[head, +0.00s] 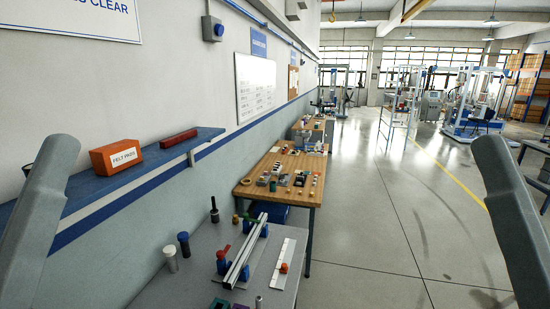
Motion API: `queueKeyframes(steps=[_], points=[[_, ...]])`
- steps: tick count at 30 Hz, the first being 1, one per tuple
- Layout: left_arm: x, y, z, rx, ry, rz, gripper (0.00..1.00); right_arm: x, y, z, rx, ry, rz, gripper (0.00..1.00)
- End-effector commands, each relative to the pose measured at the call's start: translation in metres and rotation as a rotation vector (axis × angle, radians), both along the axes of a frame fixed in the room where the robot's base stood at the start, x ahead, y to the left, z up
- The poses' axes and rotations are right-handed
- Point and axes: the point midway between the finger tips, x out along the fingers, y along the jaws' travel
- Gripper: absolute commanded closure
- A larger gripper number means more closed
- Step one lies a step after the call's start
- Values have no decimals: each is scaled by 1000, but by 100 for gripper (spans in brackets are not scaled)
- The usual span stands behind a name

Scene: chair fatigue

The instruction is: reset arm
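Two grey arm links of mine rise at the left and right edges of the head view. Neither of my grippers shows in this view, so whether they are open or shut is hidden. No object named by the task can be told apart from the rest of the scene.
A grey bench (188,287) at the lower middle bears a metal rail (243,254) and several small parts. A blue shelf (95,183) on the left wall holds an orange felt pads box (116,156). A wooden table (308,191) stands beyond. Open floor (385,240) lies to the right.

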Motion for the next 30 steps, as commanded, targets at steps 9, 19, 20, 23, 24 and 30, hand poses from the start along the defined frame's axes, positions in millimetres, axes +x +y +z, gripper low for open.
queueKeyframes(steps=[9,19,20,23,24,30], points=[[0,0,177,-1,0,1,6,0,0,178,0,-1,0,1],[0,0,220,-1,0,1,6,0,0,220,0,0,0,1],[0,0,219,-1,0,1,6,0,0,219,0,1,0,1],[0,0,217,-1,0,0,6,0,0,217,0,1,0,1],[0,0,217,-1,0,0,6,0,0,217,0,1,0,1],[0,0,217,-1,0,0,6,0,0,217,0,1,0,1]])
